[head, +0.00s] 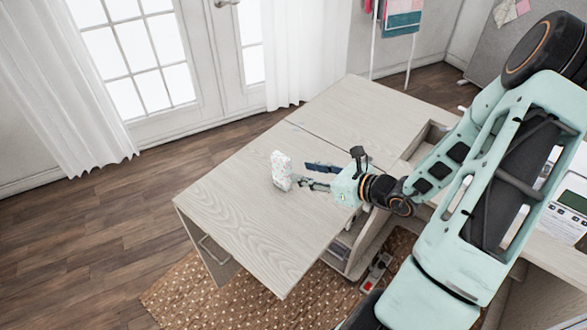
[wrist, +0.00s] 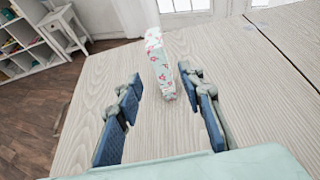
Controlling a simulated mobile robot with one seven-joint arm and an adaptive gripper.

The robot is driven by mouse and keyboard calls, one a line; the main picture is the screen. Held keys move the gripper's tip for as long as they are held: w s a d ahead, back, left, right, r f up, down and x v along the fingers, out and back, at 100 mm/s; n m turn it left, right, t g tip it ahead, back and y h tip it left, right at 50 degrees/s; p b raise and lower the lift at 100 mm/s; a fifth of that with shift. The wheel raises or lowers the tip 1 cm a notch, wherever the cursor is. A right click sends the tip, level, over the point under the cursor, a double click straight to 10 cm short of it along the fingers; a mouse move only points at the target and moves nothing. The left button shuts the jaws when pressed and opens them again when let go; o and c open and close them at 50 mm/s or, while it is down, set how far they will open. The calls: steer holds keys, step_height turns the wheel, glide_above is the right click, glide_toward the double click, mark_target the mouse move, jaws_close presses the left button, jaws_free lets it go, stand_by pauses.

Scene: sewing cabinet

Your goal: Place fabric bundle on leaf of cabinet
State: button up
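The fabric bundle (head: 281,168) is pale with a small floral print. It stands upright on the wood-grain cabinet leaf (head: 240,215), and its base appears to touch the surface. In the wrist view the bundle (wrist: 160,62) stands just beyond my fingertips, between their lines. My gripper (head: 303,176) is open and empty, low over the leaf, to the right of the bundle in the head view. Its two blue-padded fingers (wrist: 160,82) are spread wide in the wrist view, with bare leaf between them.
The leaf's left and front edges drop to the floor and a patterned rug (head: 195,290). A second wooden panel (head: 350,108) adjoins it at the back. A sewing machine (head: 570,205) is at the right. A white shelf (wrist: 22,50) stands beyond. Much of the leaf is clear.

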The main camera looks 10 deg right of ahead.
steer(key=v, duration=0.5)
stand_by(0.4)
